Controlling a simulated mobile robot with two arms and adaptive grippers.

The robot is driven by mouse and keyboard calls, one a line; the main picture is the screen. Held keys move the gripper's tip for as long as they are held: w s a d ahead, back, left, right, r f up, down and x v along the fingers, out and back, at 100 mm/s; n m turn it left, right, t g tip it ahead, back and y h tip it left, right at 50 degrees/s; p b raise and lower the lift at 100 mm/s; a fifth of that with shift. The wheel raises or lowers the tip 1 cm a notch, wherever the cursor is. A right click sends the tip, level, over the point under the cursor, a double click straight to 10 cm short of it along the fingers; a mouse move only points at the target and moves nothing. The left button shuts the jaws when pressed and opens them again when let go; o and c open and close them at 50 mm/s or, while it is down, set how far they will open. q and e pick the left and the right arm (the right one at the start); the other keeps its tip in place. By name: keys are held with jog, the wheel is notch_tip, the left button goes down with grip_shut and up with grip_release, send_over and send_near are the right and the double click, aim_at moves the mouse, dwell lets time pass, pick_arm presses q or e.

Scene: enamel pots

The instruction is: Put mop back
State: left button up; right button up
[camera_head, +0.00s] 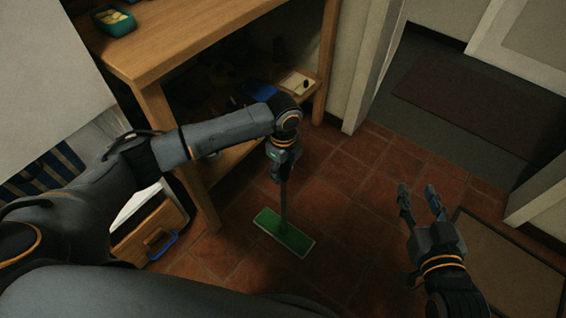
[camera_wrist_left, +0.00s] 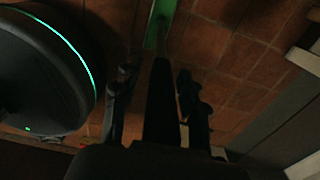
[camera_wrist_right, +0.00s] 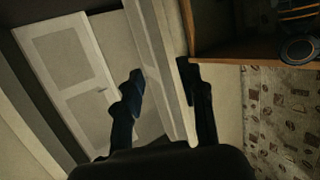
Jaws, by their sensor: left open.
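The mop stands on the tiled floor, its flat green head (camera_head: 284,232) down and its handle (camera_head: 284,198) rising to my left gripper (camera_head: 281,168). In the left wrist view, the dark handle (camera_wrist_left: 160,105) runs between the two fingers of my left gripper (camera_wrist_left: 156,82). Gaps show on both sides, so the fingers are open around it. Part of the green head (camera_wrist_left: 160,20) shows at the top there. The upper handle is hidden by my arm. My right gripper (camera_head: 420,193) is open and empty, away to the right; its spread fingers also show in the right wrist view (camera_wrist_right: 160,78).
A wooden shelf unit (camera_head: 190,38) stands close behind my left arm, with a green container (camera_head: 115,22) on top. A wooden drawer or box (camera_head: 150,232) is at lower left. Floor mats (camera_head: 470,105) lie right. Tiled floor between mop and right gripper is clear.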

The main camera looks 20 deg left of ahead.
pick_arm(q)
jog(key=shift+r, duration=0.35)
notch_tip(320, 180, up, 5)
jog(key=shift+r+p, duration=0.1)
jog(key=shift+p, duration=1)
notch_tip(320, 180, up, 6)
jog(key=shift+f+p, duration=0.1)
jog(key=shift+p, duration=0.75)
jog(key=shift+r, duration=0.25)
pick_arm(e)
jog(key=s+d+f+g+h, duration=0.2)
jog(key=s+d+f+g, duration=0.3)
jog(key=s+f+g, duration=0.5)
jog(key=s+f, duration=0.1)
jog(key=s, duration=0.3)
jog(key=shift+d+m+h, duration=0.15)
jog(key=shift+m+h, duration=0.15)
jog(key=shift+h, duration=0.1)
